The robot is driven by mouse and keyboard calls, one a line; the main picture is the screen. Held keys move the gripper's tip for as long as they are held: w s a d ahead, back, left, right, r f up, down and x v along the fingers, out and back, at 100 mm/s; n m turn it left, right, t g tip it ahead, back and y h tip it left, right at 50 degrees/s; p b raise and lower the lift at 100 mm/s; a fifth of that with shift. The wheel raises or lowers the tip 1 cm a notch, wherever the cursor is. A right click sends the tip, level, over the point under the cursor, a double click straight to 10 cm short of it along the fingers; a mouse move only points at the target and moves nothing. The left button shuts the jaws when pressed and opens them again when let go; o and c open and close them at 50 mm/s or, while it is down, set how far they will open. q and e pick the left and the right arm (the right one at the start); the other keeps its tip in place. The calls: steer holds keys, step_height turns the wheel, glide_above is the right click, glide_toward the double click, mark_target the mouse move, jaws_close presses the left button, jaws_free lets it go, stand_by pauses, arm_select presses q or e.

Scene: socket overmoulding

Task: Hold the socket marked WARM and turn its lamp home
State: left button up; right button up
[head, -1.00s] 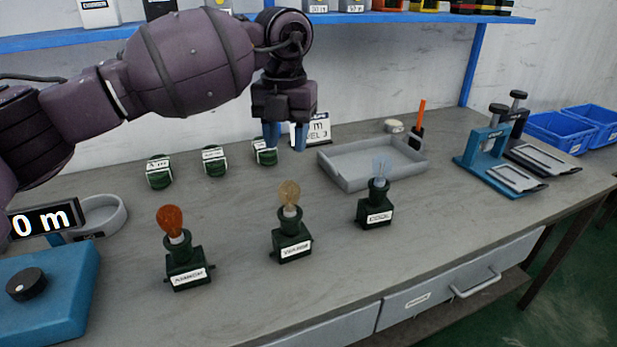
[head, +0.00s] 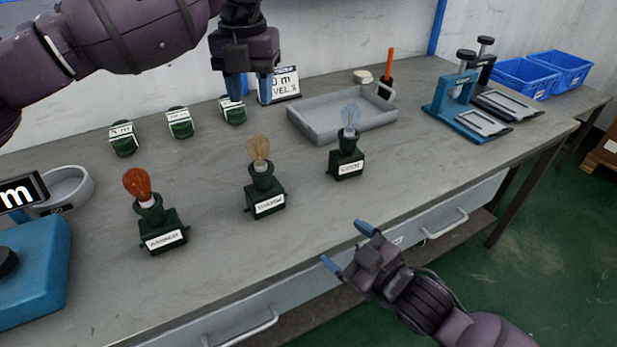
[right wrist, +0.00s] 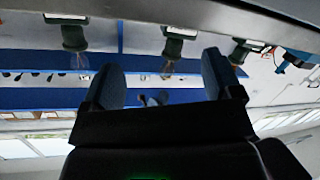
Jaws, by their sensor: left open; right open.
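The socket labelled WARM (head: 266,200) stands upright on the bench in the head view, with a clear amber-tinted lamp (head: 258,149) in its top. The socket marked AMBER (head: 162,236), with an orange lamp (head: 138,183), is to its left. The socket marked COOL (head: 346,164), with a pale bluish lamp (head: 350,118), is to its right. My left gripper (head: 251,88) is open and empty, pointing down above the back of the bench, behind WARM. My right gripper (head: 345,247) is open and empty in front of the bench edge. In the right wrist view its fingers (right wrist: 160,80) are apart, with sockets upside down beyond.
Several dark green blocks with white labels (head: 180,122) stand in a row behind. A grey tray (head: 340,133), a sign (head: 280,86) and a blue press (head: 456,98) are farther back. A blue box with a knob (head: 35,260) is at left. Bench between sockets is clear.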

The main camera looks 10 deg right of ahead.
mark_target(269, 170)
steer(key=w+a+r+n+g+y, duration=0.3)
steer(key=w+a+r+n+y, duration=0.3)
steer(key=w+r, duration=0.55)
steer(key=shift+w+a+f+m+g+h, duration=0.2)
steer(key=shift+w+a+f+m, duration=0.6)
steer(key=shift+a, duration=0.55)
steer(key=shift+w+a+f+m+g+h, duration=0.15)
steer(key=shift+w+a+f+m, duration=0.4)
steer(key=shift+a+m, duration=0.65)
steer(key=shift+w+a+f+m+g+h, duration=0.1)
steer(key=shift+w+a+f+m+g, duration=0.15)
steer(key=shift+w+a+f+m, duration=0.85)
steer(key=shift+s+a+r+n, duration=0.3)
steer(key=shift+a+r+n, duration=0.1)
steer(key=shift+r, duration=0.25)
steer(key=shift+c, duration=0.3)
